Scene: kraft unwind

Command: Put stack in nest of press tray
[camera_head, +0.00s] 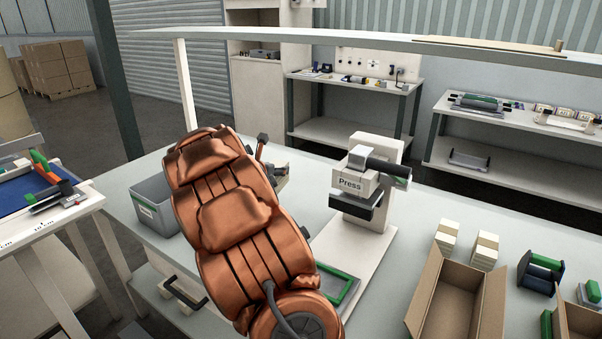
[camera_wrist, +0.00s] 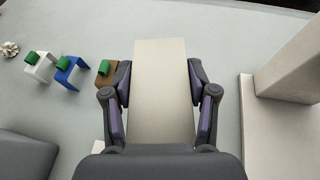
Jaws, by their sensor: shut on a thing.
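In the wrist view my gripper (camera_wrist: 163,108) is shut on a pale, flat-topped stack (camera_wrist: 160,65), with one dark finger at each side. The stack's underside is hidden. In the head view my copper arm covers the gripper and the held stack. The white press (camera_head: 360,180), labelled "Press", stands right of my arm on the bench. A green-rimmed tray (camera_head: 348,291) lies at the front of the press base, partly hidden by my arm. In the wrist view the white press base (camera_wrist: 262,140) is right of the stack, with a gap between.
A grey bin (camera_head: 152,206) stands left of my arm. Banded stacks (camera_head: 446,237) and an open cardboard box (camera_head: 452,305) stand at the right. White, blue (camera_wrist: 70,72) and brown pieces with green parts lie left in the wrist view. A beam (camera_head: 330,38) crosses above the bench.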

